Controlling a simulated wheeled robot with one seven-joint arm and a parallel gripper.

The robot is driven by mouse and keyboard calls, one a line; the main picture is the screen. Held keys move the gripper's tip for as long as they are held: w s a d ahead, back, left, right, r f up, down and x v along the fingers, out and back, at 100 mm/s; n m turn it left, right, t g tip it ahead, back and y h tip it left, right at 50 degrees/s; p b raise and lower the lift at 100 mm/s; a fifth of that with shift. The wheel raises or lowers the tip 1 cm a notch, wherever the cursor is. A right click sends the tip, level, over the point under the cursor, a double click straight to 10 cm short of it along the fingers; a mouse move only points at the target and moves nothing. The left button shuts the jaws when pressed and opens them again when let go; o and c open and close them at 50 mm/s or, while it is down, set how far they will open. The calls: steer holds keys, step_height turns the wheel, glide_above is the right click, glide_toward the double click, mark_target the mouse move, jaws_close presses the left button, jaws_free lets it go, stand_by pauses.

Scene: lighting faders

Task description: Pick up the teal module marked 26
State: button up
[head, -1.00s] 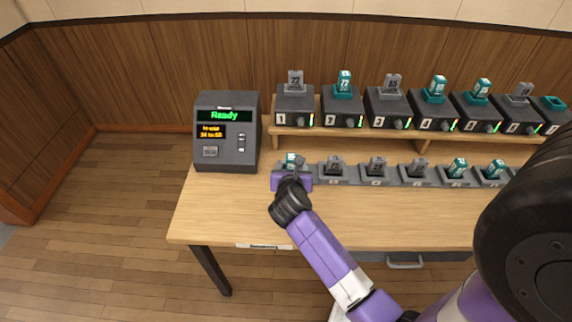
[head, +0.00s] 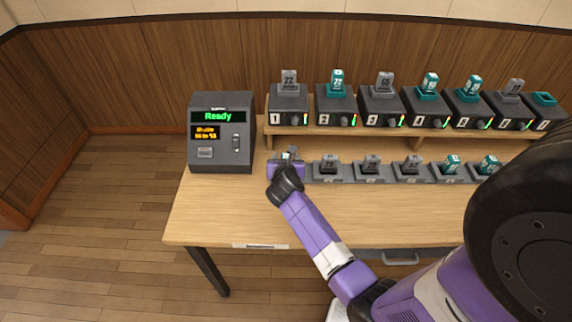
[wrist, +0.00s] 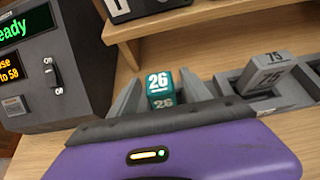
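The teal module marked 26 (wrist: 160,88) stands between the two grey fingers of my gripper (wrist: 161,92) in the wrist view. The fingers flank it left and right and look spread, with any gap to its sides very small. The module's lower part is hidden behind the purple hand. In the head view my gripper (head: 287,160) is at the left end of the front row of slots and covers most of the module there.
The front row holds grey modules, including one marked 75 (wrist: 268,72), and teal ones (head: 452,164) further right. A shelf of numbered dimmer boxes (head: 289,105) stands behind. A dark console reading Ready (head: 221,150) is close on the left. The front tabletop (head: 215,215) is clear.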

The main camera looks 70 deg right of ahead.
jaws_close()
steer(key=shift+r, duration=0.1)
